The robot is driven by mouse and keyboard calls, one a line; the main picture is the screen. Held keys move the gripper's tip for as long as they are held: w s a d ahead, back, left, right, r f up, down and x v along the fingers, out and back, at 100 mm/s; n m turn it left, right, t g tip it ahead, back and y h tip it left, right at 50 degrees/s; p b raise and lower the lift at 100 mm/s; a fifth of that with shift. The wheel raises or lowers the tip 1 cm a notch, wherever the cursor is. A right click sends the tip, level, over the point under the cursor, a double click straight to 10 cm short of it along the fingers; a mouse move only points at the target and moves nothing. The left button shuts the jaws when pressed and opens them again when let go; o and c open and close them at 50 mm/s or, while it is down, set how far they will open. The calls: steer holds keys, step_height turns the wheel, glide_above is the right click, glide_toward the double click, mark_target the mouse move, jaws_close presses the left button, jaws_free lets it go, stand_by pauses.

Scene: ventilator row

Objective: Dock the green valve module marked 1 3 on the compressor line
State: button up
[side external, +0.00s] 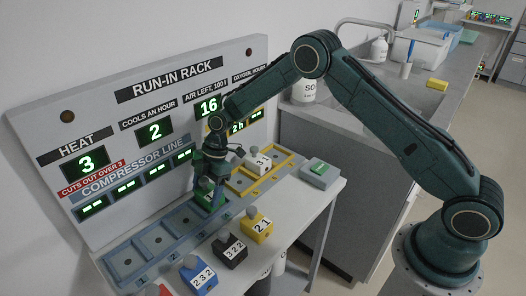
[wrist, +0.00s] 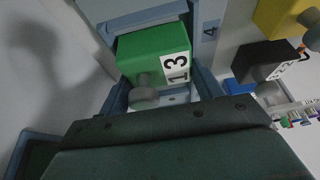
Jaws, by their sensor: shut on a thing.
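The green valve module (wrist: 140,52) marked 1 3 is between my gripper's two fingers in the wrist view, its round grey knob facing the wrist. My gripper (side external: 207,183) is shut on it. In the side view the green module (side external: 205,198) is at the right end bay of the blue compressor line rail (side external: 134,252), partly hidden by my gripper. The number 4 shows on the blue rail beside it in the wrist view. I cannot tell whether the module is fully seated or slightly above the bay. The other blue bays look empty.
Blue (side external: 196,273), black (side external: 228,256) and yellow (side external: 254,232) modules and a partly cut-off red one stand along the front. The run-in rack panel (side external: 120,115) rises close behind. A grey box with a green top (side external: 320,172) sits at right.

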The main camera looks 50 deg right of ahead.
steer(key=shift+f, duration=0.15)
stand_by(0.5)
steer(key=o, duration=1.3)
steer(key=v, duration=1.4)
steer(key=shift+f, duration=0.1)
